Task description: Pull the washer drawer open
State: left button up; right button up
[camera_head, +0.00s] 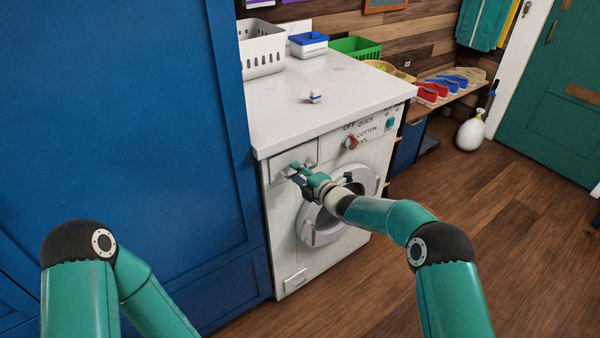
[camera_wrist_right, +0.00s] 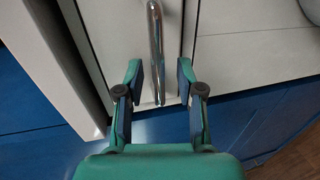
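The white washer (camera_head: 285,222) stands under a pale worktop, its round door below the controls. Its drawer (camera_head: 306,151) is at the upper left of the front and looks flush. My right gripper (camera_head: 292,170) is at the drawer, hiding much of the handle. In the right wrist view, the chrome bar handle (camera_wrist_right: 156,45) runs between the two fingertips of my right gripper (camera_wrist_right: 159,75). The fingers are open, with a gap on each side of the bar. My left gripper is out of view; only parts of my left arm show.
A tall blue cabinet (camera_head: 145,120) stands close on the left of the washer. The wooden floor (camera_head: 390,290) in front is clear.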

jog(key=shift+w+a, duration=0.1)
jog(key=shift+w, duration=0.05)
grip_shut()
jog(key=shift+f, duration=0.1)
dwell(0.3)
